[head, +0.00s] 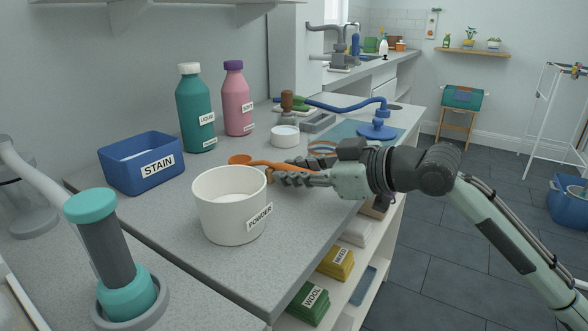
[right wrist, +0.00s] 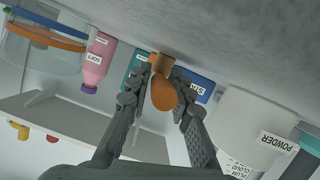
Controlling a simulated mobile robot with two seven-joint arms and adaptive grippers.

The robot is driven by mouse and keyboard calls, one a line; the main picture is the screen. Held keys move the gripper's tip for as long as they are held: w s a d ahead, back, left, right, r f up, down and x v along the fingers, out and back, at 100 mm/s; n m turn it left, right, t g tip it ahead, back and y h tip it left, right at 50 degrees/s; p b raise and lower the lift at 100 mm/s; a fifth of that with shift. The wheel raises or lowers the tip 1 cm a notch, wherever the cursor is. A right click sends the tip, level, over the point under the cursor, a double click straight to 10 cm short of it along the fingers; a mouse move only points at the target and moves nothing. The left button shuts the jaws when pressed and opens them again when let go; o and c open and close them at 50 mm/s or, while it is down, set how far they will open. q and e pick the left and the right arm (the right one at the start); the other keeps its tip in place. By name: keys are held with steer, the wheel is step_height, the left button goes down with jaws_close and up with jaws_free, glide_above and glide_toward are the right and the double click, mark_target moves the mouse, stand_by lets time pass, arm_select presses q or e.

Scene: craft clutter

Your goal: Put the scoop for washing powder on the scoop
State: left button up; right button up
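The orange scoop (head: 240,160) is in the middle of the counter in the head view, behind the white POWDER tub (head: 210,212). Its bowl points left and its handle runs right to my right gripper (head: 279,172). In the right wrist view the right gripper (right wrist: 164,72) has its fingers drawn in on both sides of the orange scoop (right wrist: 164,95), seen nearly end-on. A small brownish-orange block (head: 268,176) sits under the handle, by the fingertips; whether the scoop rests on it is unclear. The tub also shows in the right wrist view (right wrist: 240,125). My left gripper is not in view.
A blue STAIN bin (head: 120,168), a teal bottle (head: 195,110) and a pink bottle (head: 236,100) stand behind. A small white dish (head: 284,136), a wooden-handled brush (head: 288,105) and a blue plunger-like tool (head: 377,125) stand farther back. The counter's front strip is clear.

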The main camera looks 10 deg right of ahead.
steer(key=o, duration=0.5)
steer(key=shift+d, duration=0.1)
steer(key=v, duration=1)
steer(key=shift+f, duration=0.1)
steer(key=shift+v, duration=1)
